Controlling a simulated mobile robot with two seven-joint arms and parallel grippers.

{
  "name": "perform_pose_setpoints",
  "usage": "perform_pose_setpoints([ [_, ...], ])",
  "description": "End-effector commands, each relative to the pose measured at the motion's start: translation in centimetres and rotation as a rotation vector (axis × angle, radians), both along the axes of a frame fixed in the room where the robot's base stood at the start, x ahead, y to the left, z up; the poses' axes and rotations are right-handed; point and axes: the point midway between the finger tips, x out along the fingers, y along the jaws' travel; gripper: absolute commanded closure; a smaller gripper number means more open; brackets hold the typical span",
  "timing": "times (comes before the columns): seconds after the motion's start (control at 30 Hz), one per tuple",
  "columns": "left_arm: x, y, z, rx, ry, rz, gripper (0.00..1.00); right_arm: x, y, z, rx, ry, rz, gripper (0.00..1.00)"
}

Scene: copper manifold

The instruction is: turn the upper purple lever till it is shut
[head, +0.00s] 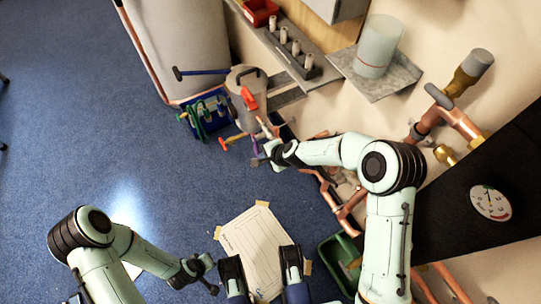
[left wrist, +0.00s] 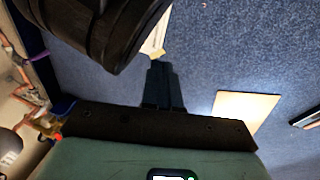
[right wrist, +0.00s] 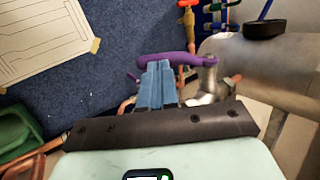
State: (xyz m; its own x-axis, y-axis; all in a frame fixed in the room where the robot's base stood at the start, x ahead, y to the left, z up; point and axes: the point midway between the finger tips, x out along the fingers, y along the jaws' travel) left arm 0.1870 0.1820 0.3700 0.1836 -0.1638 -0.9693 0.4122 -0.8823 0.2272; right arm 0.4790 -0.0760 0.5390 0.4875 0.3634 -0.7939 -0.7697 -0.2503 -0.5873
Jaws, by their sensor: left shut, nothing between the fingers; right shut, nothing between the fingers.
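The purple lever (right wrist: 188,59) lies roughly level across the middle of the right wrist view, its right end at a grey metal valve stem (right wrist: 208,75). In the head view the purple lever (head: 254,147) is a small patch beside my right gripper (head: 258,161). My right gripper, also in the right wrist view (right wrist: 159,66), is shut and empty. Its fingertips overlap the lever's left half; I cannot tell whether they touch. A small purple bit (right wrist: 132,78) shows left of the fingers. My left gripper (head: 213,287) is shut and empty, low over the floor, and shows in the left wrist view (left wrist: 160,68).
Copper pipes (head: 348,208) run along the wall. A paper sheet (head: 254,245) lies on open blue floor.

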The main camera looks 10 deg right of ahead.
Motion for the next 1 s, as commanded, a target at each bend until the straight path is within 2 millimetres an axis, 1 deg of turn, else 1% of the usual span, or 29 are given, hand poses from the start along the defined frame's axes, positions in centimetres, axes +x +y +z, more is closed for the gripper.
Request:
perform_pose_setpoints([
  [0.03, -0.3, 0.0, -0.3, -0.001, 0.011, 0.001, 1.00, 0.2, 0.2, -0.4, 0.000, 0.000, 0.000, 1.00],
  [0.13, -0.6, 0.1, -0.5, -0.003, 0.021, 0.001, 1.00, 0.5, 0.3, -0.7, 0.000, 0.000, 0.000, 1.00],
  [0.47, -0.7, 0.1, -0.5, -0.001, 0.023, 0.002, 1.00, 0.5, 0.4, -0.7, 0.000, 0.000, 0.000, 1.00],
  [0.53, -0.8, 0.1, -0.7, -0.001, 0.027, 0.002, 1.00, 0.5, 0.4, -1.0, 0.000, 0.000, -0.001, 1.00],
  [0.73, -2.6, 0.4, -2.3, -0.004, 0.089, 0.007, 1.00, 0.7, 0.4, -2.8, 0.001, 0.002, -0.001, 1.00],
  [1.0, -2.6, 0.4, -2.1, -0.005, 0.088, 0.006, 1.00, 0.7, 0.4, -2.5, 0.000, 0.000, 0.000, 1.00],
])
